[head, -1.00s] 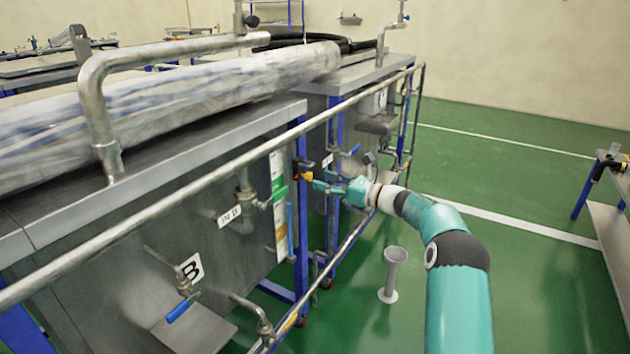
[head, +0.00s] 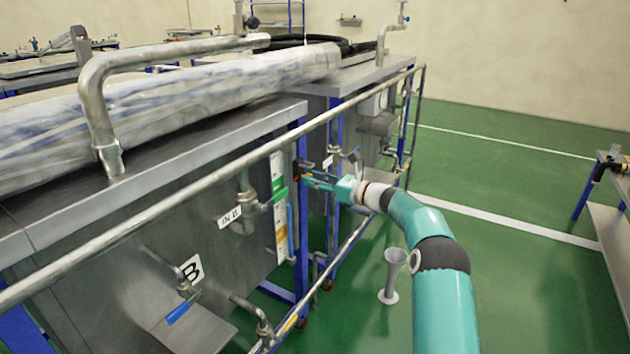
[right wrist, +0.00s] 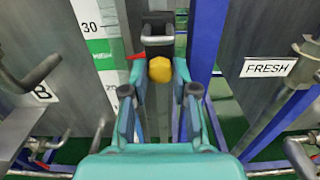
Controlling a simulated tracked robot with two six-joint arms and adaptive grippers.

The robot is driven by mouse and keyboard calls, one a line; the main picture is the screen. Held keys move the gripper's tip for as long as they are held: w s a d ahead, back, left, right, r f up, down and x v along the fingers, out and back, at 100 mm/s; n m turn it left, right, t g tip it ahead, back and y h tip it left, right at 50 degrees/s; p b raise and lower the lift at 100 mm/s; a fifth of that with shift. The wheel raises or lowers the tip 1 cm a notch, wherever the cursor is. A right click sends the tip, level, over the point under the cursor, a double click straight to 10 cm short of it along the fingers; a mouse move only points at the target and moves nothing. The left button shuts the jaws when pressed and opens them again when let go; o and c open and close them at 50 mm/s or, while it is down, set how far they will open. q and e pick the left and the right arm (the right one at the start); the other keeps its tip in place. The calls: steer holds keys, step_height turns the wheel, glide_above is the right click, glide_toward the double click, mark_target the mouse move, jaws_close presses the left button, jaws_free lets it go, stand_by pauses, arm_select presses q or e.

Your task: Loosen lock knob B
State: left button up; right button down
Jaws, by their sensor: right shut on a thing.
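A yellow knob (right wrist: 160,69) sits below a dark bracket with a grey loop in the right wrist view, beside a white and green scale strip. No letter shows on the knob itself. My right gripper (right wrist: 160,76) has its two teal fingers on either side of the knob and is shut on it. In the head view my right gripper (head: 307,179) reaches left to the blue post at the tank's corner, and its fingers mostly hide the knob there. A label B (head: 191,269) is on the near tank's front. My left gripper is not in view.
A metal rail (head: 230,168) runs along the tank fronts, above my right forearm. A blue-handled valve (head: 180,310) and a pipe marked IN B (head: 229,218) stick out of the near tank. A grey funnel-shaped stand (head: 393,275) is on the open green floor.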

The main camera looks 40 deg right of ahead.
steer(key=shift+n, duration=0.3)
steer(key=shift+a+f+n+b, duration=0.15)
steer(key=shift+n+b, duration=3.3)
steer(key=shift+n, duration=2.4)
steer(key=shift+a+f+n+b, duration=0.1)
steer(key=shift+n+b, duration=3.3)
steer(key=shift+n, duration=2.45)
steer(key=c, duration=0.9)
jaws_free()
steer(key=shift+d+r, duration=0.1)
steer(key=shift+s+d, duration=0.1)
